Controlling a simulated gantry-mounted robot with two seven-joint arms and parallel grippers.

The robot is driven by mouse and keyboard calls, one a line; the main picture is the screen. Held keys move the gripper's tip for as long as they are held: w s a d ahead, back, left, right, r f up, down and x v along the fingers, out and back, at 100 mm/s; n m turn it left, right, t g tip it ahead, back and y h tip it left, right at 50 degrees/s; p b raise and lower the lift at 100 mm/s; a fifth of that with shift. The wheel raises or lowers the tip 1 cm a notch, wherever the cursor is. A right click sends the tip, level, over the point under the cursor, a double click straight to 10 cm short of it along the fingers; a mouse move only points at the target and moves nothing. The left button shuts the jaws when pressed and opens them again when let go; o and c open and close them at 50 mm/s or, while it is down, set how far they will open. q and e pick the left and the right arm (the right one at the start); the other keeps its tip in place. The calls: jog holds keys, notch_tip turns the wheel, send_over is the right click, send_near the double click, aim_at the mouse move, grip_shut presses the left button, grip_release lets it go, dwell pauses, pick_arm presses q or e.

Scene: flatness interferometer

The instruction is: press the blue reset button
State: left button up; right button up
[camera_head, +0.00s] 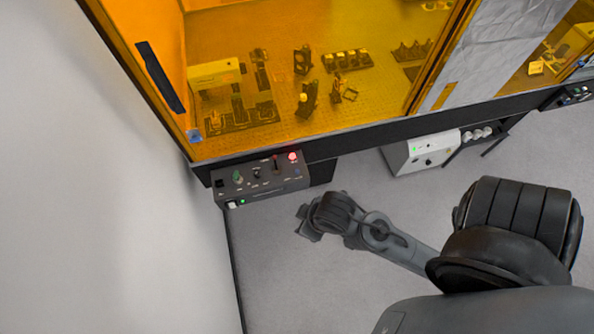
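A dark control box (262,187) sits at the lower left edge of the amber enclosure. On its panel are a green knob or button (237,176), a lit red light (292,156) and several small switches. A small bluish spot (297,174) near the right end of the panel may be the blue reset button; it is too small to be sure. The end of my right arm, with its gripper (304,222), is below and right of the box, apart from it. Its fingers are too unclear to tell open from shut. My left gripper is not in view.
The amber-windowed enclosure (370,122) holds optical parts on a breadboard. A pale wall (90,190) is on the left. Grey floor (290,290) lies open below the box.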

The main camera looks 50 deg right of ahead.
grip_shut()
dwell(1.4)
